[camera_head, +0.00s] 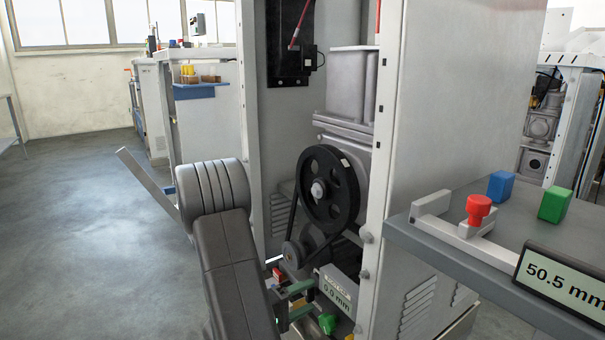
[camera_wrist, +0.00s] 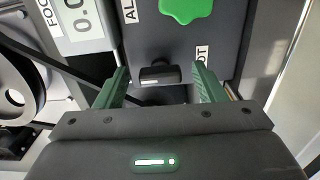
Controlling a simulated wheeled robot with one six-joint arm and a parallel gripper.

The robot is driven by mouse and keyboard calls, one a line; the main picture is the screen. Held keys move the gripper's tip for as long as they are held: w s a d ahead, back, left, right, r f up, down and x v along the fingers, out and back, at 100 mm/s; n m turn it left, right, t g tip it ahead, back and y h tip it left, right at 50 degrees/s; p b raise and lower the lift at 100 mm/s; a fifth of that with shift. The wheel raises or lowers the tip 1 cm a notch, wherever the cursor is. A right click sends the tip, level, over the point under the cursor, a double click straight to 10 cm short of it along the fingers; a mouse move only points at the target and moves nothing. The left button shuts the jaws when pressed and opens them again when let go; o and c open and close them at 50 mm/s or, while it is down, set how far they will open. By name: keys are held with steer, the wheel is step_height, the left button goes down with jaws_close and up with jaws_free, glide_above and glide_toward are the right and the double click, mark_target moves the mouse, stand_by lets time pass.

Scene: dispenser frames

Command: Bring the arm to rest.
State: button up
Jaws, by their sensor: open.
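My gripper (camera_head: 311,297) is low inside the open grey machine frame (camera_head: 385,130), beside a box with a "0.0 mm" readout (camera_head: 337,290). In the wrist view my gripper (camera_wrist: 160,84) is open, with its two green fingers spread apart. A small dark block (camera_wrist: 160,76) shows between the fingertips, with a gap on both sides. A green knob (camera_wrist: 186,8) lies just beyond the fingers on a dark panel (camera_wrist: 222,45). That green knob also shows in the head view (camera_head: 327,323). My dark arm comes in from the lower left.
A black pulley (camera_head: 329,187) with a belt is above my gripper. At right a grey table (camera_head: 455,255) carries a red knob (camera_head: 478,208), a blue block (camera_head: 501,185), a green block (camera_head: 555,204) and a "50.5 mm" display (camera_head: 562,284). Open floor (camera_head: 80,230) is at left.

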stand_by(0.4)
steer(key=p+v, duration=0.3)
steer(key=v, duration=1.1)
steer(key=b+x, duration=0.3)
steer(key=x, duration=1.1)
steer(key=shift+d, duration=0.2)
steer(key=n, duration=0.5)
steer(key=shift+w+a+r+p, duration=0.1)
steer(key=shift+r+p, duration=0.1)
steer(key=shift+p, duration=0.2)
steer(key=n+p, duration=0.2)
steer(key=n, duration=0.1)
steer(key=shift+r, duration=0.15)
steer(key=shift+n+p, duration=1.2)
steer(key=shift+p, duration=0.2)
